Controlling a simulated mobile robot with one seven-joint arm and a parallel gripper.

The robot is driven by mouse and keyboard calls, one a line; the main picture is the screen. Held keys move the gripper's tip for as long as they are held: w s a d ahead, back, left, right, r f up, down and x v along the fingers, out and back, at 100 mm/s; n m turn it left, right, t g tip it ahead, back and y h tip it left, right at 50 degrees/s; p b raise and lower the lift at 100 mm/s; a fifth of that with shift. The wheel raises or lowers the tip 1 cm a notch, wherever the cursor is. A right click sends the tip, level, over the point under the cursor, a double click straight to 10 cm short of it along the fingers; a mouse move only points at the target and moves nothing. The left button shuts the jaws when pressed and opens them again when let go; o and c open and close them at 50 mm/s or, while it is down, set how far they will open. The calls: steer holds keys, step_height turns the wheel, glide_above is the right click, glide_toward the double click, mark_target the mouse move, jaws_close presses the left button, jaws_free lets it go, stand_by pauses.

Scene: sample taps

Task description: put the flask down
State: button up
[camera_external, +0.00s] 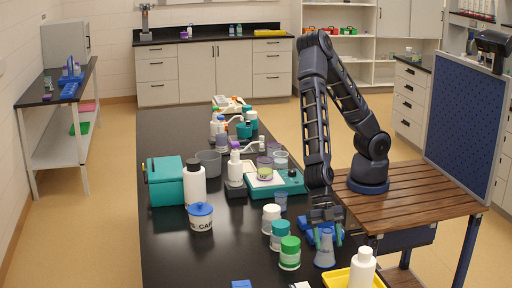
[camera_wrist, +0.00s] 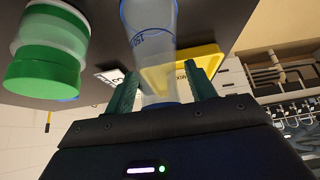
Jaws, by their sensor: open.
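The flask (camera_external: 325,257) is a translucent blue conical vessel with lettering. It stands upright on the black bench near its right edge, in the front part of the external view. In the wrist view the flask (camera_wrist: 150,22) runs from the top edge down between my green fingers. My gripper (camera_external: 324,236) is open around the upper part of the flask, with one finger on each side. In the wrist view my gripper (camera_wrist: 162,90) shows gaps beside the flask's neck.
A green-lidded jar (camera_external: 289,254) stands just left of the flask; it also shows in the wrist view (camera_wrist: 45,70). A yellow tray (camera_external: 338,279) with a white bottle (camera_external: 362,270) is close at front right. A teal-lidded jar (camera_external: 279,236) stands behind the green-lidded one.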

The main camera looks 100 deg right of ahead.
steer(key=v, duration=1.2)
steer(key=shift+r, duration=0.1)
steer(key=shift+d, duration=0.1)
steer(key=s+d+r+m+t+h, duration=0.1)
steer(key=d+r+m+t+h, duration=0.2)
steer(key=d, duration=1)
steer(key=d+r+m+h, duration=0.3)
steer(key=d+r+m, duration=0.2)
steer(key=d, duration=0.8)
steer(key=s+d+r+m+t, duration=0.1)
steer(key=s+d+r+m, duration=0.3)
steer(key=s+d, duration=0.4)
steer(key=s+d+r+m, duration=0.4)
steer(key=s+d+m, duration=0.2)
steer(key=d, duration=0.6)
steer(key=s, duration=0.2)
steer(key=shift+s+t+h, duration=0.3)
steer(key=shift+s+t, duration=0.1)
steer(key=shift+d, duration=0.15)
